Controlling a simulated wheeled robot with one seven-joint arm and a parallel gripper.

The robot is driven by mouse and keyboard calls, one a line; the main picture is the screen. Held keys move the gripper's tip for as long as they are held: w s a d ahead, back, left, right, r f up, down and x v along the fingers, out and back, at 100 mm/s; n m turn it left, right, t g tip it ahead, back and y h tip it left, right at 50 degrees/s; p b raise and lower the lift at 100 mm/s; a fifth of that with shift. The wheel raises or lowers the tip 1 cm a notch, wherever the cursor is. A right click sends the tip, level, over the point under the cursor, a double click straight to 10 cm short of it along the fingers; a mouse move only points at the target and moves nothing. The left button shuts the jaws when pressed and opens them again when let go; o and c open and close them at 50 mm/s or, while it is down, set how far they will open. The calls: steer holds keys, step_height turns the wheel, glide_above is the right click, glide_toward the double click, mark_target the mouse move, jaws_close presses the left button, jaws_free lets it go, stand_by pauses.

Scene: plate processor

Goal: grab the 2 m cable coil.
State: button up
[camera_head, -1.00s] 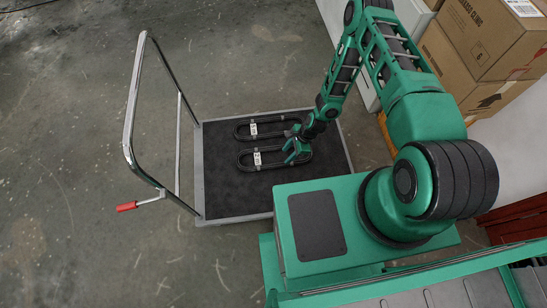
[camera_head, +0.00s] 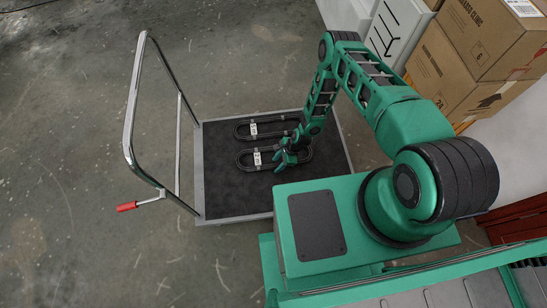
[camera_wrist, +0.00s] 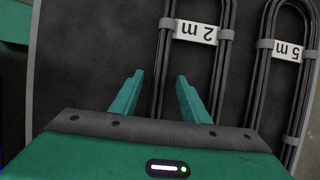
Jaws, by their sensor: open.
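The 2 m cable coil is a black oblong loop with a white "2 m" label (camera_wrist: 196,32), shown upside down in the wrist view. It lies flat on the cart, and in the head view it is the nearer coil (camera_head: 247,161). In the head view my gripper (camera_head: 280,161) is at the coil's right part. I cannot tell whether it touches the coil.
A second coil labelled "5 m" (camera_wrist: 287,50) lies parallel, farther back in the head view (camera_head: 270,119). The cart's dark mat (camera_head: 225,190) is bare around them. The cart's metal handle (camera_head: 131,110) rises on the left. Cardboard boxes (camera_head: 480,45) are stacked at the right.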

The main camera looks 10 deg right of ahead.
steer(key=shift+f, duration=0.1)
jaws_close()
